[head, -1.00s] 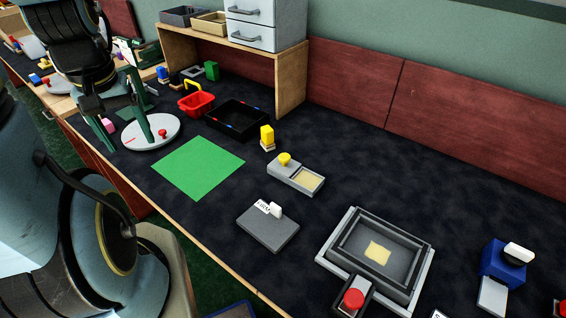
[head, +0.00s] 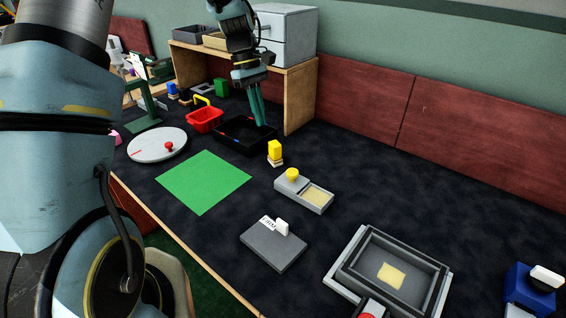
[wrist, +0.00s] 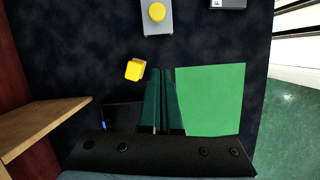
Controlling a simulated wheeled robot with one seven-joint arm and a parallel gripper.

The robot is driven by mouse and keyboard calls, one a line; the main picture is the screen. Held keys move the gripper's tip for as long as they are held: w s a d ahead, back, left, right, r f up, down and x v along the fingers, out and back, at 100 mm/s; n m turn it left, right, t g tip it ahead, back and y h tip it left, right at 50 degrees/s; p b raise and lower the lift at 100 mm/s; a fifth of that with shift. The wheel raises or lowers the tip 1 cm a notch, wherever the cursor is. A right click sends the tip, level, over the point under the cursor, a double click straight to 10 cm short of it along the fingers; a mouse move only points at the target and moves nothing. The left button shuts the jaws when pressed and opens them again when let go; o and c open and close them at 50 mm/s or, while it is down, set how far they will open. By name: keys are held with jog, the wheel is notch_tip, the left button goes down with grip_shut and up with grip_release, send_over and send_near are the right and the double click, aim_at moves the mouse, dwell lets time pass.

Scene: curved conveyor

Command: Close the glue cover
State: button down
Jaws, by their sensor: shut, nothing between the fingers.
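A small grey box (head: 318,209) has a yellow knob (head: 292,174) on its left, raised part and an open pale-yellow recess (head: 317,196) on its right. It looks like the glue box, with the knobbed part as its cover beside the open recess, but no glue label is legible. In the wrist view, part of the knobbed cover (wrist: 150,25) shows at the top, and the recess is out of frame. My gripper (head: 262,122) is shut and empty, pointing down over the black tray, left of and behind the box. Its green fingers (wrist: 160,72) are together in the wrist view.
A yellow block (head: 274,150) stands between the black tray (head: 222,139) and the grey box. A green mat (head: 203,182), a grey plate with a white handle (head: 272,245) and a large grey tray (head: 348,272) lie nearby. A wooden shelf (head: 300,95) stands behind my gripper.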

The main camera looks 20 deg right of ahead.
aim_at(292, 177)
jog(key=x, duration=0.3)
jog(key=d+p+x, duration=0.1)
jog(key=x, duration=0.2)
jog(key=p+x, duration=0.1)
jog(key=x, duration=0.3)
jog(key=shift+s+d+r, duration=0.1)
jog(key=shift+d+r, duration=0.05)
jog(key=shift+r, duration=0.05)
jog(key=s, duration=0.1)
jog(key=s+p, duration=0.1)
jog(key=s+d, duration=0.1)
jog(key=shift+f+p, duration=0.3)
jog(key=shift+f, duration=0.1)
jog(key=shift+s+d+f, duration=0.15)
jog(key=shift+s+f, duration=0.05)
jog(key=shift+s, duration=0.2)
jog(key=s+d, duration=0.1)
jog(key=s, duration=0.1)
jog(key=s+d, duration=0.1)
jog(key=s, duration=0.2)
jog(key=s+d, duration=0.2)
jog(key=shift+s, duration=0.3)
